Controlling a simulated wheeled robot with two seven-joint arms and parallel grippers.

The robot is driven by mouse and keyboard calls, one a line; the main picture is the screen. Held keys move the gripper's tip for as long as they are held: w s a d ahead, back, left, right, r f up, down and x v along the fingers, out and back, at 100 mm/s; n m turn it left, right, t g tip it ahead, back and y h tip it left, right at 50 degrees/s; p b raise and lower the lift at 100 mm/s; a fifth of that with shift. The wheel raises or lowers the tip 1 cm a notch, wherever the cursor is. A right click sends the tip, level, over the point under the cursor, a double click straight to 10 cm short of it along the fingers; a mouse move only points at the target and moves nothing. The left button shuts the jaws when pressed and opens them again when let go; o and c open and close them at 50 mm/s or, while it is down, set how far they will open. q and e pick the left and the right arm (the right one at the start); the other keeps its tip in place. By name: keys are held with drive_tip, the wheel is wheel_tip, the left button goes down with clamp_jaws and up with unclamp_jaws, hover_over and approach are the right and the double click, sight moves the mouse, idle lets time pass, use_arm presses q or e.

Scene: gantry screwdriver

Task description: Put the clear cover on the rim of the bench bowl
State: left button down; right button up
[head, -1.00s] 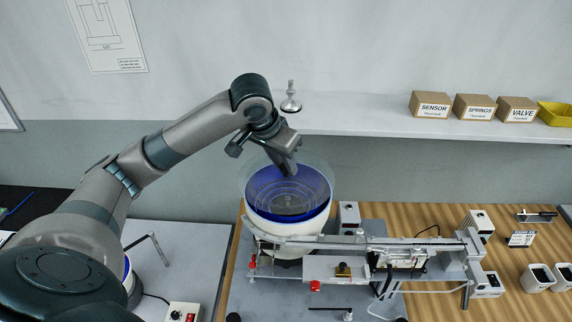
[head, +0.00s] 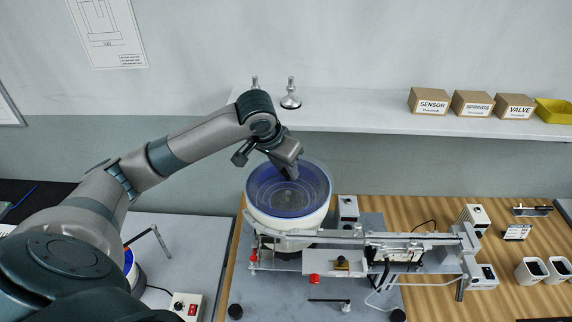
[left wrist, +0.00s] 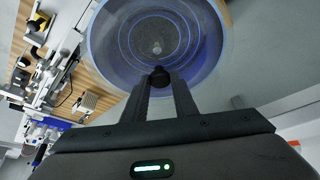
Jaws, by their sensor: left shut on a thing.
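My left gripper (head: 291,174) is above the bowl, shut on the cover. My right gripper is not in view.
The feeder track (head: 400,240) runs right from the bowl, above a grey plate. A shelf (head: 380,115) behind holds metal feet and several labelled boxes (head: 473,103). A small control box (head: 186,306) stands at lower left. Dark-topped cups (head: 530,269) stand at right.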

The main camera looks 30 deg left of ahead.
use_arm(q)
drive_tip(key=shift+f, duration=0.6)
drive_tip(key=c, duration=1.4)
unclamp_jaws()
drive_tip(key=shift+c, duration=0.2)
drive_tip(key=shift+r, duration=0.75)
drive_tip(key=b+v, duration=0.4)
drive_tip(key=v, duration=0.7)
drive_tip(key=shift+s+r, duration=0.25)
drive_tip(key=shift+r, duration=0.1)
drive_tip(key=shift+s+f, duration=0.1)
